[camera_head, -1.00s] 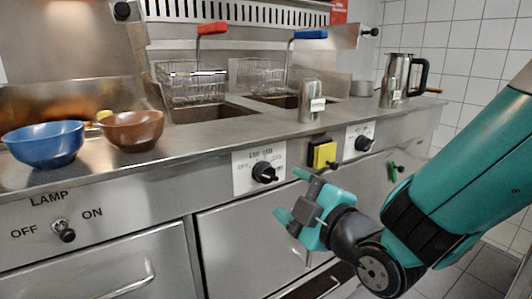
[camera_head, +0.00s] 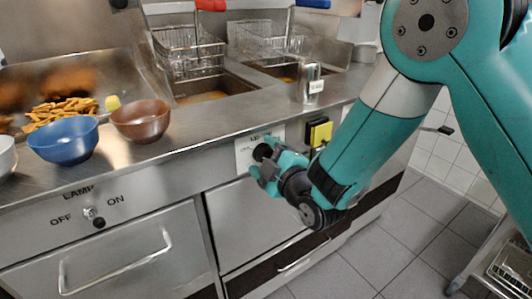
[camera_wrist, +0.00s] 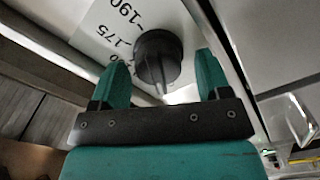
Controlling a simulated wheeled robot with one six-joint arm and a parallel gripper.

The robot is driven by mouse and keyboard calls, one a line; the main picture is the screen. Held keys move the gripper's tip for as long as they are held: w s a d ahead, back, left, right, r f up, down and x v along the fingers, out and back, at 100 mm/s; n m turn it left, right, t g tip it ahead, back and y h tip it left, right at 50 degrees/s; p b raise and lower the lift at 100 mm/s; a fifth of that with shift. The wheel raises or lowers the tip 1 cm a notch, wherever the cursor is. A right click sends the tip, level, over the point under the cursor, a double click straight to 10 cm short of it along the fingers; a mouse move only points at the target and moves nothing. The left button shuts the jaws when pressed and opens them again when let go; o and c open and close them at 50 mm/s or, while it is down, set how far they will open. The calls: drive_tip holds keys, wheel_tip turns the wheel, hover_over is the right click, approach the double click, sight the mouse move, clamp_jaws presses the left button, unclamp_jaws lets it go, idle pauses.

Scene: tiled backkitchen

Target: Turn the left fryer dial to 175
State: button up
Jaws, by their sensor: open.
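The left fryer dial (camera_head: 263,152) is a black knob on a white scale plate (camera_head: 244,158) on the steel front panel. In the wrist view the dial (camera_wrist: 158,58) shows between the two teal fingers of my gripper (camera_wrist: 160,82). The fingers are open, one on each side of the knob, with a visible gap at least on the right. The plate shows 175 and 190 to the left of the knob. Part of the scale is hidden behind the knob and fingers. In the head view my gripper (camera_head: 264,172) is at the dial and covers part of the plate.
A yellow-and-black switch box (camera_head: 319,132) sits right of the dial, close to my arm. Above are the counter with a metal shaker (camera_head: 310,84), a brown bowl (camera_head: 141,120), a blue bowl (camera_head: 64,140) and fryer baskets (camera_head: 188,50). My arm hides the right dial.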

drive_tip(key=c, duration=0.9)
drive_tip(key=shift+o, duration=0.2)
